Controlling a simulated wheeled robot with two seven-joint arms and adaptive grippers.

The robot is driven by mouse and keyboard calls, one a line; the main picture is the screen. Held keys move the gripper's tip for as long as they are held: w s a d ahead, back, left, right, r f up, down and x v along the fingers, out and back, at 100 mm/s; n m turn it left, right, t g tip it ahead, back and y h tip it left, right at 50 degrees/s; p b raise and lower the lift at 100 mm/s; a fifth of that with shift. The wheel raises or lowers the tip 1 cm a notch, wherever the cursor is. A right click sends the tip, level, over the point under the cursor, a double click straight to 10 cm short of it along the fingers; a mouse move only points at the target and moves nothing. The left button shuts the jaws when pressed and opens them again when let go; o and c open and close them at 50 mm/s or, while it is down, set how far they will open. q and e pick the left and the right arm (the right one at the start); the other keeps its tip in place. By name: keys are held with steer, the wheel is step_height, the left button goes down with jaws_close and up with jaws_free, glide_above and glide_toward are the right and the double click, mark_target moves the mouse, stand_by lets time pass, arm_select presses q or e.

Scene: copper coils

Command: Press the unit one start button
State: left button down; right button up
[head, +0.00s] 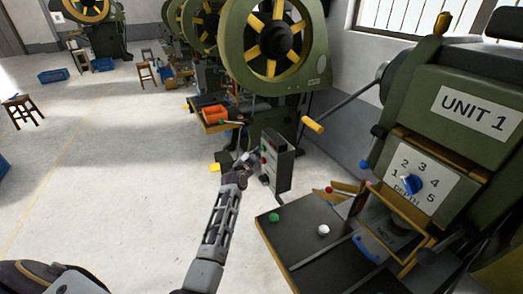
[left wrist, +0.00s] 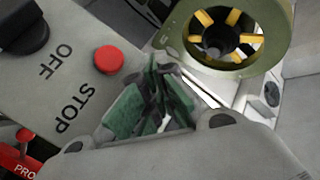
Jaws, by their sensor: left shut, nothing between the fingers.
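The unit one press (head: 477,107) stands at the right, with a UNIT 1 plate and a blue depth dial. A grey control box (head: 279,168) on a stand is left of it, with small controls on its face. In the left wrist view, the box panel (left wrist: 62,75) shows a red button (left wrist: 108,60) by the word STOP and a black knob (left wrist: 22,27) by OFF. I cannot make out a start button. My left gripper (head: 246,160) is shut and empty, close to the box face. Its green-padded fingertips (left wrist: 155,98) are beside the red button; contact is unclear. My right gripper is not in view.
The press's dark table (head: 300,254) carries a green knob (head: 274,217) and a white knob (head: 323,230). A yellow-tipped lever (head: 313,124) reaches out behind the box. Another green press (head: 276,82) stands behind. The floor (head: 110,165) at left is open, with stools farther back.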

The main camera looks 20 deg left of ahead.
arm_select(q)
steer(key=shift+w+d, duration=0.1)
steer(key=shift+w, duration=0.05)
stand_by(0.5)
steer(key=shift+s, duration=0.2)
steer(key=shift+s+a+p, duration=0.35)
steer(key=shift+s+a, duration=0.15)
steer(key=shift+a, duration=0.1)
steer(key=shift+s+a+p, duration=0.55)
steer(key=shift+s+a, duration=1.1)
steer(key=shift+s, duration=0.25)
stand_by(0.3)
